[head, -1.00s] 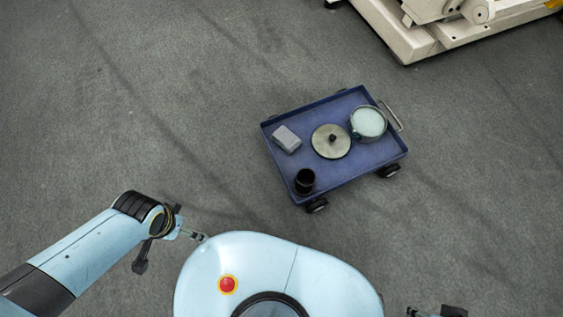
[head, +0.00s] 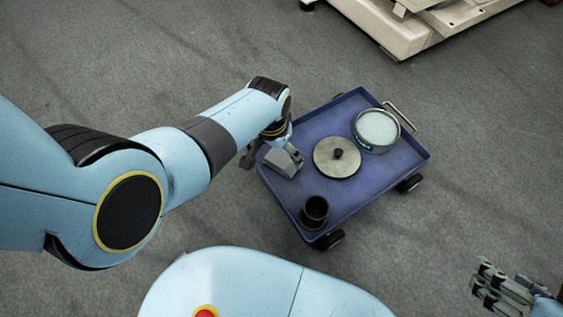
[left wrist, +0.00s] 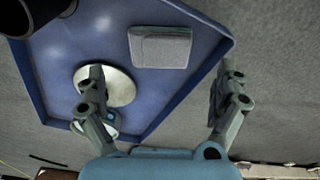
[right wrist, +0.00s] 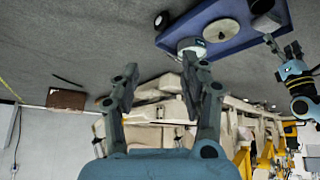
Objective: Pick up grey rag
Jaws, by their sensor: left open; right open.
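The grey rag (head: 280,163) is a folded grey block lying on the left part of the blue cart's tray (head: 345,188). In the left wrist view the rag (left wrist: 160,47) lies ahead of the fingers, near the tray's edge. My left gripper (head: 290,154) is at the rag in the head view and partly covers it. In the left wrist view the left gripper (left wrist: 157,85) is open and empty, with the rag beyond the gap between its fingers. My right gripper (head: 500,287) is open and empty at the lower right, away from the cart; its fingers also show in the right wrist view (right wrist: 155,85).
On the tray are a round metal lid with a black knob (head: 337,157), a round pale-topped container (head: 376,130) and a black cup (head: 315,212). The cart has a handle and wheels. A white machine (head: 410,30) stands at the back. Open floor surrounds the cart.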

